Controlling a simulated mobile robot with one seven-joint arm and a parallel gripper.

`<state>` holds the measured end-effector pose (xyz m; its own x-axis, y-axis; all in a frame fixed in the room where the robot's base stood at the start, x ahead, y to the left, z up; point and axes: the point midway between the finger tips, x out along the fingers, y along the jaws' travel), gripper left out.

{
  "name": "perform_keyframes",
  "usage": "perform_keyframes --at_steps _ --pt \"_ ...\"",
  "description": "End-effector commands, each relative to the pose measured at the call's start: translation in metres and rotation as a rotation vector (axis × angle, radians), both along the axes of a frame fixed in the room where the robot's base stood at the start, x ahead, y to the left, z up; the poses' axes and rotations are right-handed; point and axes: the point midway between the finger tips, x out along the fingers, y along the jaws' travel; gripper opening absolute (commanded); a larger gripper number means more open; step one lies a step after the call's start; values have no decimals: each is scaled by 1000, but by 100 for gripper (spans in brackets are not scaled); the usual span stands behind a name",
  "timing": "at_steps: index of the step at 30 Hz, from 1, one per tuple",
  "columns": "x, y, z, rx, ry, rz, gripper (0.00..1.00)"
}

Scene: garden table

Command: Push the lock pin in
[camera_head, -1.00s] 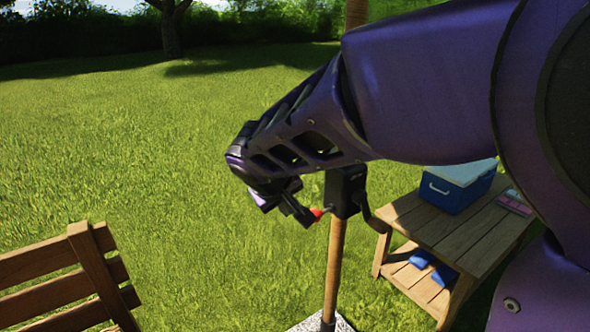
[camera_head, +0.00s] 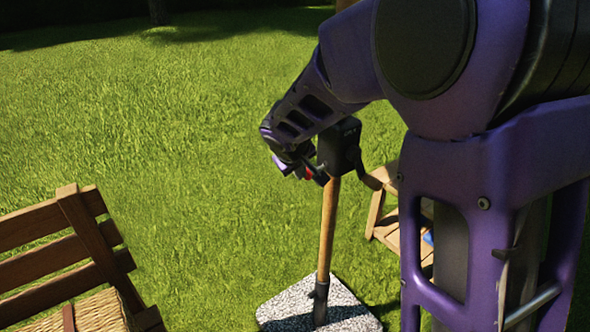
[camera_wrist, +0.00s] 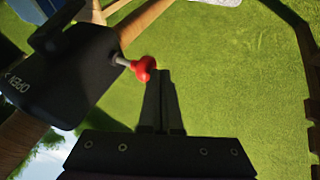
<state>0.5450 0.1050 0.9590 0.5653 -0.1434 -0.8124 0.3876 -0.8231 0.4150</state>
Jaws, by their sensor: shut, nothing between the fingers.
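The lock pin (camera_wrist: 143,68) has a red knob on a short metal shaft. The shaft sticks out of the side of a black housing (camera_wrist: 72,77) marked "OPEN", which is on a wooden pole (camera_head: 328,232). My gripper (camera_wrist: 162,72) is shut and empty, its two fingers together. In the wrist view the fingertips are right beside the red knob; I cannot tell whether they touch it. In the head view my gripper (camera_head: 311,176) is at the left side of the black housing (camera_head: 339,146), with a bit of the red knob (camera_head: 309,172) showing.
The pole stands in a speckled stone base (camera_head: 355,311) on the grass. A wooden chair (camera_head: 75,255) is at the lower left. A wooden side table (camera_head: 388,230) is behind my arm on the right. Open lawn lies to the left.

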Motion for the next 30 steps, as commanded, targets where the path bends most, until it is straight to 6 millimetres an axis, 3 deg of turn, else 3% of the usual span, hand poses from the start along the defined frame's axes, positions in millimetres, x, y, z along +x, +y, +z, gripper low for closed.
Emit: perform_keyframes --at_steps 8,15,30 --pt "2 -2 0 1 0 -1 0" --pt "16 -24 0 1 1 -2 0" --pt "17 -23 0 -1 -1 -3 0"
